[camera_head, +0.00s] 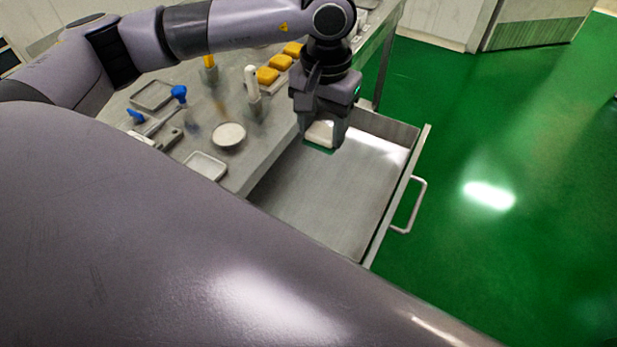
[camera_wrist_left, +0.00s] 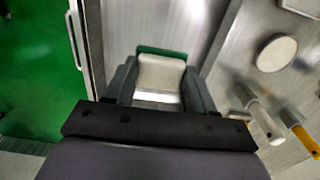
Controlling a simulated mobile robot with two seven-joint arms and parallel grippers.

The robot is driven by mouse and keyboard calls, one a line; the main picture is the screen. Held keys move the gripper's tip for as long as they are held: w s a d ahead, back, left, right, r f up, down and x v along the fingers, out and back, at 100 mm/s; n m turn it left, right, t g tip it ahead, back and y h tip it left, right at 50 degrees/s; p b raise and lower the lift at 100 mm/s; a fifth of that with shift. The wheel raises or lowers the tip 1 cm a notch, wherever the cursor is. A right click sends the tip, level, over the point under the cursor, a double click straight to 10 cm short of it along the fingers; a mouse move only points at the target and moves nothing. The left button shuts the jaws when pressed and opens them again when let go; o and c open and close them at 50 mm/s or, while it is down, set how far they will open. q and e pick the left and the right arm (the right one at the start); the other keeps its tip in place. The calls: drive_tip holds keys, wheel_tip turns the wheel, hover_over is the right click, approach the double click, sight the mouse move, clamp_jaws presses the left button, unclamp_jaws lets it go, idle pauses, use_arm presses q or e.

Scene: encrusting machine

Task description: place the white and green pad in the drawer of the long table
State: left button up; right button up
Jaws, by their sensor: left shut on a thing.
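The white and green pad (camera_head: 320,133) is held between the fingers of my left gripper (camera_head: 321,130), above the open drawer (camera_head: 330,190) of the long table (camera_head: 240,165). In the left wrist view the pad (camera_wrist_left: 161,73) shows a white face with a green edge at its far end, and the fingers of the left gripper (camera_wrist_left: 160,90) stand on both sides of it. The drawer is pulled out and its visible floor is bare. My right gripper is not in view.
On the tabletop are a round white dish (camera_head: 229,134), a small tray (camera_head: 205,166), yellow sponge-like blocks (camera_head: 267,75), a white-handled tool (camera_head: 251,82) and blue-handled tools (camera_head: 179,94). The drawer handle (camera_head: 411,206) sticks out over the green floor (camera_head: 480,130), which is clear.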

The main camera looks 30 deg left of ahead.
sight(319, 199)
use_arm(q)
drive_tip(key=shift+w+r+b, duration=0.1)
drive_tip(key=shift+r+b, duration=0.25)
drive_tip(key=shift+r, duration=0.45)
wheel_tip(319, 199, down, 20)
drive_tip(key=shift+r+p, duration=0.25)
drive_tip(key=shift+p, duration=0.1)
drive_tip(key=shift+f, duration=0.1)
drive_tip(key=o, duration=0.5)
drive_tip(key=shift+f, duration=0.1)
drive_tip(key=o, duration=0.4)
drive_tip(key=shift+o, duration=0.2)
wheel_tip(319, 199, up, 12)
drive_tip(key=shift+r+b, duration=0.25)
drive_tip(key=shift+b, duration=0.1)
drive_tip(key=shift+f, duration=0.1)
